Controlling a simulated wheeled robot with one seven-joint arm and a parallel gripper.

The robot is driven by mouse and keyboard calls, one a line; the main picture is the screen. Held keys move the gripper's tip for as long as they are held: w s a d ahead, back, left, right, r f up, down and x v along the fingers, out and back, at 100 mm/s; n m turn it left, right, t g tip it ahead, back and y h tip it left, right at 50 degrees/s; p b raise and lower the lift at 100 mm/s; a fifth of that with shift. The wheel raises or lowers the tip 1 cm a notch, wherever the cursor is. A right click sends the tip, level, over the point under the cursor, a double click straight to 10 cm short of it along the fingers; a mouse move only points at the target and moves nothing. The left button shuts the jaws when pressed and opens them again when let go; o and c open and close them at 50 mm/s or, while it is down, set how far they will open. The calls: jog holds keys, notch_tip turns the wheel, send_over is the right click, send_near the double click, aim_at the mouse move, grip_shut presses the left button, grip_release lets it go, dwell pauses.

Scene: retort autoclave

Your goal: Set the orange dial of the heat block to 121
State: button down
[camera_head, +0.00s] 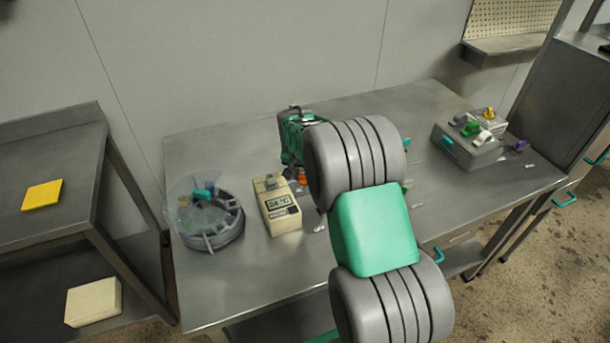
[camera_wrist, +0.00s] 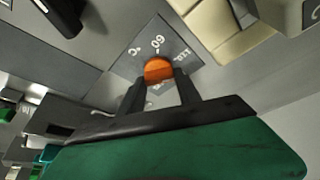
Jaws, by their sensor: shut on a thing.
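The orange dial (camera_wrist: 157,69) sits on a grey plate (camera_wrist: 140,52) with white markings, shown upside down in the wrist view.
A cream box with a display (camera_head: 283,214) stands just left of the dial. A round grey device with a clear cover (camera_head: 212,235) is farther left. A grey box with coloured knobs (camera_head: 468,150) stands at the table's right. The front left of the steel table (camera_head: 240,285) is clear.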

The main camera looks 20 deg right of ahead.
jog(key=m+g+h+b, duration=0.1)
jog(key=m, duration=0.2)
jog(key=shift+w+a+m, duration=0.1)
jog(key=shift+a+m, duration=0.05)
jog(key=shift+m, duration=0.25)
jog(key=m+g, duration=0.1)
jog(key=m, duration=0.3)
jog(key=shift+h+b, duration=0.3)
jog(key=shift+h, duration=0.1)
jog(key=shift+m+g, duration=0.3)
jog(key=c, duration=0.8)
grip_release()
jog(key=shift+c, duration=0.2)
jog(key=v, duration=0.7)
jog(key=shift+r, duration=0.4)
jog(key=shift+a, duration=0.1)
